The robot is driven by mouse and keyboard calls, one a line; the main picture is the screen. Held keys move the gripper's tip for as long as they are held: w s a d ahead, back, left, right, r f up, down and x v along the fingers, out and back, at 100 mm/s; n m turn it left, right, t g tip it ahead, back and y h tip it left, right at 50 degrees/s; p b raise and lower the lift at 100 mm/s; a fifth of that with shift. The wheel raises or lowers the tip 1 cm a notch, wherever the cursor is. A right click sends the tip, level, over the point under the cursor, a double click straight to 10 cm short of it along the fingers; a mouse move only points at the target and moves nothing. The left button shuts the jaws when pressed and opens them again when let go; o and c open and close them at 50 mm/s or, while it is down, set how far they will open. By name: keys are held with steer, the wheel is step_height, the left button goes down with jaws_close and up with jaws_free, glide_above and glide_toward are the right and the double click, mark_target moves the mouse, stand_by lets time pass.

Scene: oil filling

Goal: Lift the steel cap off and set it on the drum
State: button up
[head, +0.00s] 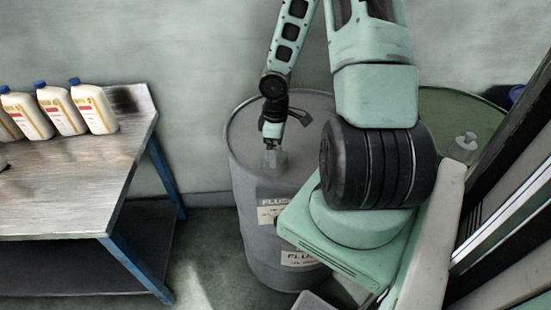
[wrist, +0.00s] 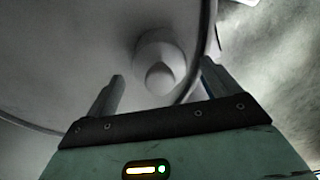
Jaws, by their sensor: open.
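The grey drum (head: 240,150) stands on the floor in the middle of the head view, with "FLUS..." labels on its side. A pale grey fitting with the steel cap (head: 276,160) rises from its top. My gripper (head: 272,146) points down just over this fitting and partly hides it. In the wrist view the rounded cap (wrist: 159,76) shows between the two fingers of my open gripper (wrist: 162,70), in front of the drum top (wrist: 60,50). I cannot tell whether either finger touches the cap.
A metal-topped workbench (head: 80,190) with blue legs stands at the left, holding several white bottles with blue caps (head: 92,107). A green drum (head: 440,105) with a pale fitting (head: 465,143) stands at the right, partly behind my arm. Bare drum top surrounds the grey drum's fitting.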

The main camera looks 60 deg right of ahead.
steer(key=shift+f, duration=0.6)
steer(key=c, duration=1.2)
steer(key=shift+o, duration=0.2)
steer(key=shift+r, duration=0.15)
